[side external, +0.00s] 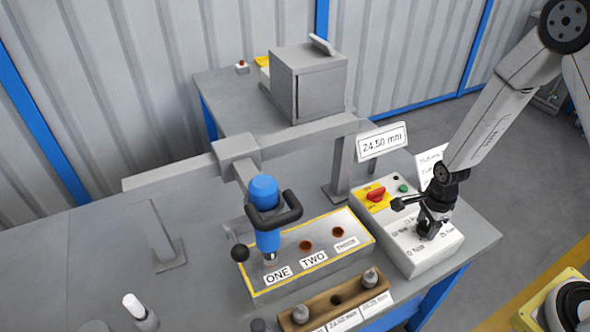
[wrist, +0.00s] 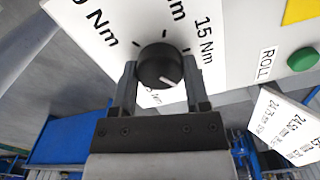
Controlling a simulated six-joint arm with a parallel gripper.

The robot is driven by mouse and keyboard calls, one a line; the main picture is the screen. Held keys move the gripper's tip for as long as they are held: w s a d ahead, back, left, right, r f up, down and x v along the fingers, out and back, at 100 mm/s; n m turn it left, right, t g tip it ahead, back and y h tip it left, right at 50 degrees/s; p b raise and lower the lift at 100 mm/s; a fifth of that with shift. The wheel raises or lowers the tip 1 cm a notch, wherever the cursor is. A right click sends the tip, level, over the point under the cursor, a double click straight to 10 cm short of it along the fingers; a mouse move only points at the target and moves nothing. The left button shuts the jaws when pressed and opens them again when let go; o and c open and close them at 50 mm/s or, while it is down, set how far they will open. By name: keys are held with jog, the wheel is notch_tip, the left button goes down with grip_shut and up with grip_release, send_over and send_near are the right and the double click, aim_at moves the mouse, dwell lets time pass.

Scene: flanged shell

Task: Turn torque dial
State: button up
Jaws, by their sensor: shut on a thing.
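The torque dial is a round black knob (wrist: 160,66) with a white pointer mark, on the white face of a control box (side external: 408,254). In the wrist view the pointer mark aims to the lower right, and tick marks with Nm labels, one reading 15 Nm, surround the knob. My gripper (wrist: 160,82) is shut on the knob, with one finger on each side. In the side view my gripper (side external: 432,226) comes down onto the right part of the box and mostly hides the knob.
The box also carries a red switch on yellow (side external: 376,194) and a green button (side external: 403,188). Left of it stand a blue tool (side external: 266,215) on a block labelled ONE, TWO, THREE and a wooden holder (side external: 335,300). A sign reading 24.50 mm (side external: 382,142) stands behind.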

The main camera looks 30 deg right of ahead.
aim_at(427, 226)
jog(key=o, duration=1.3)
jog(key=shift+r, duration=0.15)
jog(key=shift+r, duration=3.8)
jog(key=shift+s+a+r+n, duration=0.15)
jog(key=shift+r+n, duration=0.2)
jog(key=shift+n, duration=0.25)
jog(key=shift+a+r+n, duration=0.15)
jog(key=shift+r+n, duration=0.2)
jog(key=shift+n, duration=0.25)
jog(key=s+a+r+n+t, duration=0.1)
jog(key=r+n, duration=0.1)
jog(key=n, duration=0.4)
jog(key=s+a+r+n, duration=0.1)
jog(key=s+r+n, duration=0.1)
jog(key=n, duration=0.4)
jog(key=s+a+r+n+t, duration=0.1)
jog(key=s+a+r+n, duration=0.1)
jog(key=r+n, duration=0.2)
jog(key=shift+n+t, duration=0.3)
jog(key=shift+n, duration=1)
